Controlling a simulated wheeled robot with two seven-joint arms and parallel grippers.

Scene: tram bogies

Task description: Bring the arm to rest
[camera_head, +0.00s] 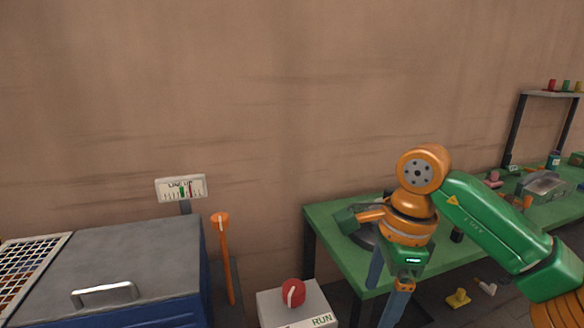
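My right arm, green and orange, comes in from the lower right and bends down at an orange joint over the near end of the green table. Its gripper (384,297) points down beside the table's near edge. Two blue-grey fingers stand apart, with nothing seen between them; the nearer one runs down towards the bottom edge of the picture. My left arm and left gripper are not in view.
A green table (329,239) runs to the right, with a shelf (549,94) behind. A red knob (293,292) sits on a pale box marked RUN (320,321). An orange lever (226,262), a gauge (181,188) and a blue cabinet (165,318) stand left.

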